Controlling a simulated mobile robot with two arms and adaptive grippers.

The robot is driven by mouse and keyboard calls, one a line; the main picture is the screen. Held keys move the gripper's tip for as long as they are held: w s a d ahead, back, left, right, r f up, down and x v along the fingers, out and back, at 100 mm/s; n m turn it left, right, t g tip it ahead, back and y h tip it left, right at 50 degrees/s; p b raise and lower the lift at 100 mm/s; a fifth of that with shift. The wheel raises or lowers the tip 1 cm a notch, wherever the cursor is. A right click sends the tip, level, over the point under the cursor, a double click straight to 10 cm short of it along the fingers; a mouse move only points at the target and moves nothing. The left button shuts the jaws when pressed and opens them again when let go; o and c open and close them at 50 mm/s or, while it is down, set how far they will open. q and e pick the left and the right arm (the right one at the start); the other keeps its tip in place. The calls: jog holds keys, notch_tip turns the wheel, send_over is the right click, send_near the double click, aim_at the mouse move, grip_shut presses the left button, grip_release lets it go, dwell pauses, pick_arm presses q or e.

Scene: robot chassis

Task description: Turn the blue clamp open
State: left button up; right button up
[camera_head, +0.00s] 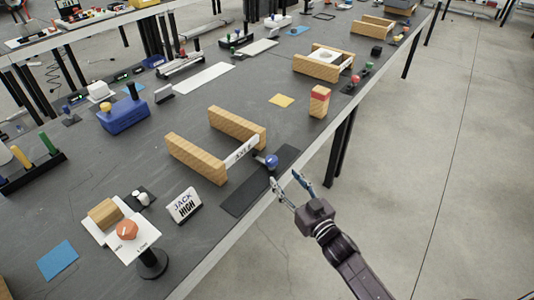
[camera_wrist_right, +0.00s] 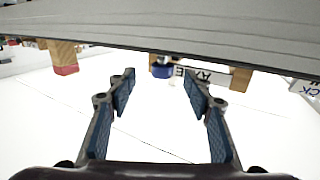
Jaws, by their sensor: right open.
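The blue clamp (camera_head: 271,161) is a small rounded blue knob on a dark base at the table's near edge, beside the end of a white plate with dark lettering (camera_head: 241,152). It also shows in the right wrist view (camera_wrist_right: 163,71), beyond and between the fingertips. My right gripper (camera_head: 287,184) is open and empty, just off the table edge, a short way from the clamp and not touching it. Its two blue-padded fingers stand wide apart in the right wrist view (camera_wrist_right: 160,92). My left gripper is not in view.
Two wooden blocks (camera_head: 195,158) flank the lettered plate. A dark flat strip (camera_head: 245,195) lies along the table edge below the clamp. A wooden block with a red band (camera_head: 319,101) stands farther along the edge. A "JACK HIGH" sign (camera_head: 184,205) stands to the left. Open floor lies right of the table.

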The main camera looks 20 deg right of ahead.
aim_at(275, 165)
jog(key=shift+w+a+r, duration=0.45)
jog(key=shift+w+r, duration=0.15)
jog(key=shift+w, duration=0.15)
jog(key=shift+w+r, duration=0.1)
jog(key=shift+w, duration=0.15)
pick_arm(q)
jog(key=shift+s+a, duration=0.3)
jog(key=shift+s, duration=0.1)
pick_arm(e)
jog(key=shift+x, duration=3.25)
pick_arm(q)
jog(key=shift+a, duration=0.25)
pick_arm(e)
grip_shut()
